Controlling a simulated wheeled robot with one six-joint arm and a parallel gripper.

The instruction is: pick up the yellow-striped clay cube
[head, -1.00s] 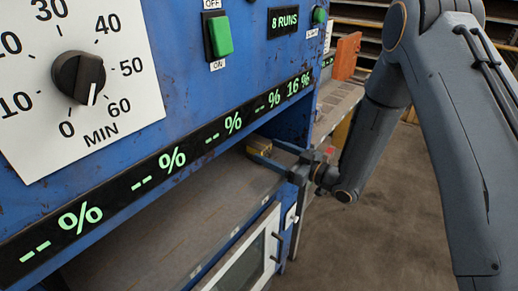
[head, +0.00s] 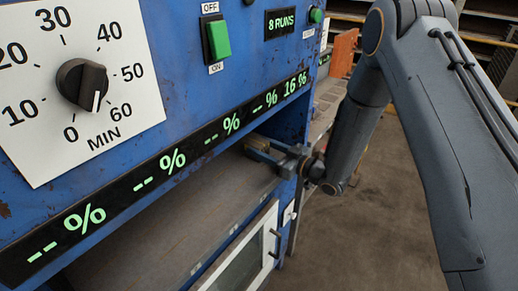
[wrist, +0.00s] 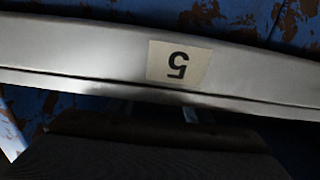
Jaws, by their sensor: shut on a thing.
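The clay cube (head: 258,143) is small in the head view, at the right end of the blue machine's shelf opening. Only a dull yellowish-brown part of it shows; its stripes cannot be made out. My gripper (head: 262,149) reaches in from the right and is shut on the cube, with the fingers hiding most of it. Whether the cube still touches the shelf cannot be told. In the wrist view, a dark shape fills the bottom, and I cannot tell whether it is the cube.
The blue machine's panel (head: 180,70) overhangs the brown shelf (head: 200,200). A white-framed door (head: 240,255) is below. Open floor (head: 370,240) lies at right.

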